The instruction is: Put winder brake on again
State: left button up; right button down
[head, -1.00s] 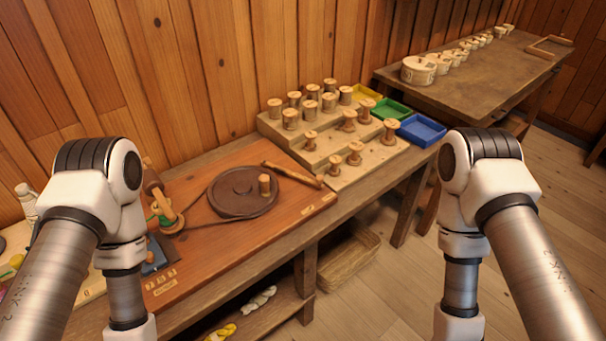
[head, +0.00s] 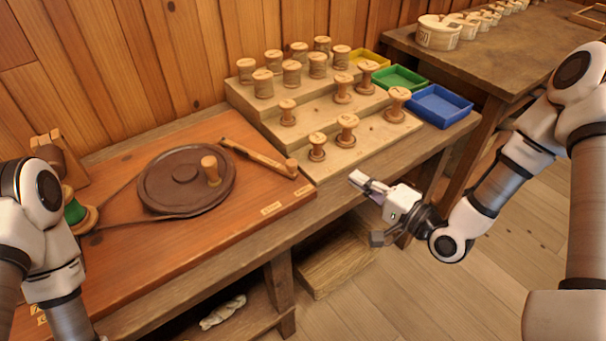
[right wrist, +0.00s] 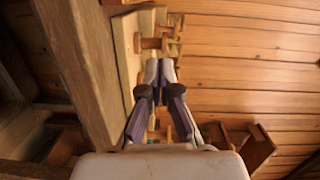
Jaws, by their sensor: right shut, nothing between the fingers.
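The winder is set on a reddish board (head: 125,262). Its dark wheel (head: 165,196) carries an upright wooden crank knob (head: 211,170), and a belt runs left to a green-wound spool (head: 78,213). A wooden bar with a round knob, which looks like the brake lever (head: 255,156), lies angled right of the wheel; I cannot tell whether it touches the rim. My right gripper (head: 357,179) is shut and empty, in front of the bench edge, to the right of the lever's knob. Its closed fingers also show in the right wrist view (right wrist: 160,70). My left gripper is out of view.
A stepped wooden rack (head: 325,168) holds several spools behind my right gripper. Yellow (head: 372,57), green (head: 400,77) and blue trays (head: 441,105) sit at its right. Another table (head: 480,62) with round boxes stands back right. A basket (head: 335,262) is below.

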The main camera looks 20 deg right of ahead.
jog(key=x, duration=0.6)
jog(key=r+x, duration=0.1)
jog(key=x, duration=0.2)
jog(key=shift+w+a, duration=0.25)
jog(key=shift+a, duration=0.2)
jog(key=a, duration=0.3)
jog(key=shift+s+a+f, duration=0.2)
jog(key=shift+s+a, duration=0.05)
jog(key=shift+s, duration=0.1)
jog(key=shift+a, duration=0.2)
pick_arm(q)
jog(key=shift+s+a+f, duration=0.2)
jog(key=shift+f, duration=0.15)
